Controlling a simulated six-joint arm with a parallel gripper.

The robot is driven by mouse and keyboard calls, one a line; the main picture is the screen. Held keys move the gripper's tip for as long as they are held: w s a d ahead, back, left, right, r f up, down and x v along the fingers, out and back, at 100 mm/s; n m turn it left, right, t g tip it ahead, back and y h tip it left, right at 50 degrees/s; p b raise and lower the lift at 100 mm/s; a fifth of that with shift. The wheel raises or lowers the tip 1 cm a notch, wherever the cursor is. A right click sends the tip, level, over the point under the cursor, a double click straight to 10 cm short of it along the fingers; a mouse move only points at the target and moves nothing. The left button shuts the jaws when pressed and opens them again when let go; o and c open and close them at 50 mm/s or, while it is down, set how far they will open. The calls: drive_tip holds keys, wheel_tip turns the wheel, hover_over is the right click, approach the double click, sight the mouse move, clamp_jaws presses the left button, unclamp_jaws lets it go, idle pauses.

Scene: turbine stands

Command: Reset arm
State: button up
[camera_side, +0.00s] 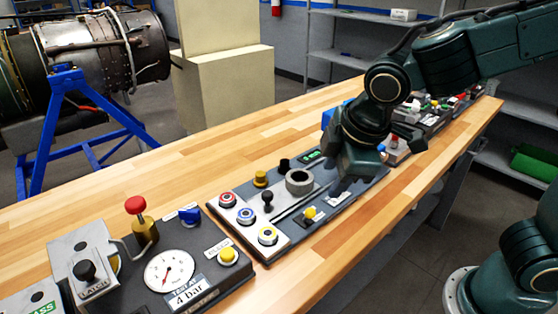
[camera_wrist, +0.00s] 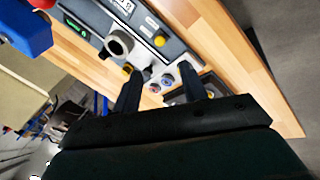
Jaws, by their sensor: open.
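My arm comes in from the right in the side view, and my gripper (camera_side: 345,180) hangs low over the right part of the middle control panel (camera_side: 330,215). In the wrist view my gripper (camera_wrist: 165,85) shows two dark fingers spread apart with nothing between them. Past the fingertips lie the panel's grey ring-shaped fitting (camera_wrist: 118,44) and its round buttons. The ring fitting (camera_side: 299,181) also shows in the side view, left of my gripper and apart from it. My wrist hides part of the panel's far right end.
A front-left panel carries a gauge (camera_side: 169,271), a red-topped valve (camera_side: 136,206) and a latch box (camera_side: 84,262). Another panel (camera_side: 430,118) stands behind my arm. A blue block (camera_wrist: 25,28) is close in the wrist view. Bare wooden table (camera_side: 150,180) runs along the back.

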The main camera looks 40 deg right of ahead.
drive_tip(key=shift+d, duration=0.1)
drive_tip(key=s+d+r+m+t+y, duration=0.1)
drive_tip(key=s+d+r+m, duration=0.3)
drive_tip(key=s+d+m, duration=0.6)
drive_tip(key=s+d, duration=0.1)
drive_tip(key=s, duration=0.2)
drive_tip(key=shift+m, duration=0.3)
